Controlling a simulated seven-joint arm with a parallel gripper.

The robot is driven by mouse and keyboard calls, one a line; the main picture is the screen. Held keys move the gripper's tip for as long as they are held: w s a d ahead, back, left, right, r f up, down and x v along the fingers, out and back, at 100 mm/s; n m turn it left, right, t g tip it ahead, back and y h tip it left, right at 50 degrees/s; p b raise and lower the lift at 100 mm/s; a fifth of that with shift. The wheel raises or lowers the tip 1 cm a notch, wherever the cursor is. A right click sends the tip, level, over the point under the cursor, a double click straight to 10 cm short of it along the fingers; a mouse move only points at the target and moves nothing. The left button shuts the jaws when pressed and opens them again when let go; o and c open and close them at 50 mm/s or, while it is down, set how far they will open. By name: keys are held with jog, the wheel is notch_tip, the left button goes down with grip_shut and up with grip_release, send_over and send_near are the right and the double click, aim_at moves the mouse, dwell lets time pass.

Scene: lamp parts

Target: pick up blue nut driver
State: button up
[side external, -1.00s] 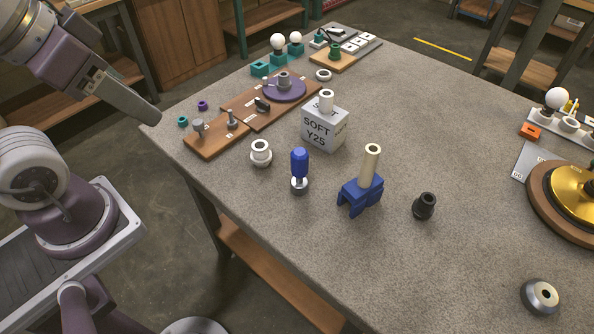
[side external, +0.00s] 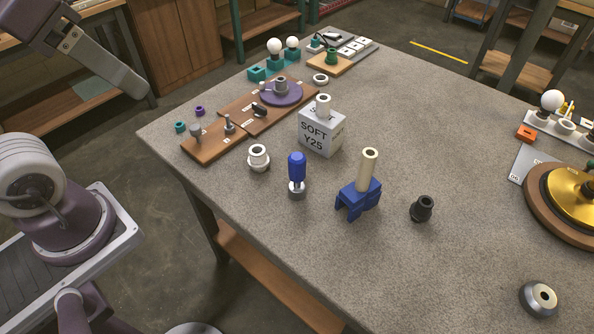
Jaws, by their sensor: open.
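The blue nut driver (side external: 297,168) stands upright near the middle of the table, its blue handle on top and a grey metal part below. Nothing touches it. My gripper (side external: 142,88) is at the upper left, in the air beyond the table's left edge. It is far from the nut driver and seen from the side, open, with nothing visible in it.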

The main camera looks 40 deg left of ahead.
jog(key=w+a+r+m+t+y, duration=0.15)
jog(key=w+a+r+t, duration=0.25)
jog(key=w, duration=0.6)
jog(key=w+a+r+n+t+y, duration=0.1)
jog(key=w+a+r+t+y, duration=0.2)
jog(key=w, duration=0.7)
jog(key=m+g+h, duration=0.6)
jog(key=m+h, duration=0.5)
jog(key=h, duration=0.5)
send_over(297, 176)
jog(key=a, duration=0.5)
notch_tip(297, 176, down, 8)
notch_tip(297, 176, down, 26)
jog(key=x, duration=0.7)
jog(key=shift+s+d, duration=0.15)
jog(key=shift+s, duration=0.2)
jog(key=shift+w+d+f, duration=0.1)
jog(key=shift+w+d, duration=0.05)
jog(key=shift+d, duration=0.05)
grip_shut()
